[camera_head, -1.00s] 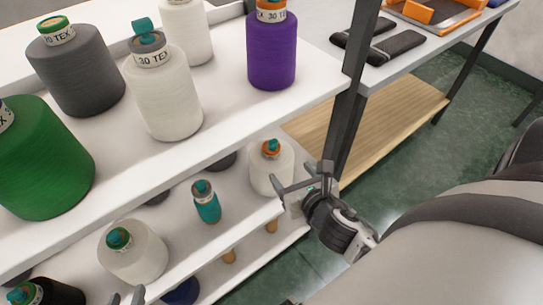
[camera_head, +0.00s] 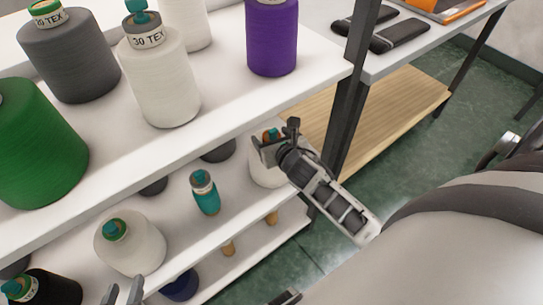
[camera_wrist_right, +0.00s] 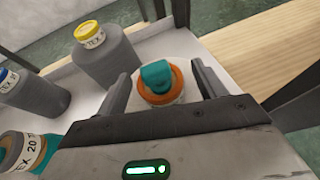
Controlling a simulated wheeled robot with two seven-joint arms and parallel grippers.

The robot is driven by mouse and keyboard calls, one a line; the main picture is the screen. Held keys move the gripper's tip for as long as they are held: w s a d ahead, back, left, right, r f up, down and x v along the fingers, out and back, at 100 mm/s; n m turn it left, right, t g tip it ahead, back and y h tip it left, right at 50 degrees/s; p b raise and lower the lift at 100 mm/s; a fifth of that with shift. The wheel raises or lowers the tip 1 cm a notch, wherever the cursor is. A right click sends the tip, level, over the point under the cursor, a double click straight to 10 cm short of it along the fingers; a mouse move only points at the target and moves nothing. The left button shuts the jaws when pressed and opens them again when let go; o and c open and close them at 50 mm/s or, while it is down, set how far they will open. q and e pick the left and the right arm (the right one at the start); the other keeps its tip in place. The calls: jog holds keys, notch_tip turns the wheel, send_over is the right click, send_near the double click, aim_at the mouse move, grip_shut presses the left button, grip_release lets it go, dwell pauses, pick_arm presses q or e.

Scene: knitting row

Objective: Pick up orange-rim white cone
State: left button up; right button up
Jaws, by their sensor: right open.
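The orange-rim white cone (camera_head: 262,175) stands upright on the middle shelf, near its right end, partly hidden by my right gripper in the head view. In the right wrist view its orange rim (camera_wrist_right: 158,95) and teal top lie between the fingers. My right gripper (camera_head: 268,143) is open, with its fingers on either side of the cone's top; I cannot tell whether they touch it. My left gripper (camera_head: 123,291) shows only its fingertips at the bottom edge, apart and with nothing visible between them.
A small teal spool (camera_head: 204,192) and a green-topped white cone (camera_head: 130,243) stand left on the same shelf. The upper shelf above holds a purple cone (camera_head: 272,38), a white cone (camera_head: 160,80) and others. A dark post (camera_head: 352,100) rises close to the right.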

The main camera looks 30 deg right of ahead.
jog(key=shift+w, duration=0.15)
grip_shut()
jog(key=shift+r, duration=0.1)
jog(key=shift+r, duration=0.1)
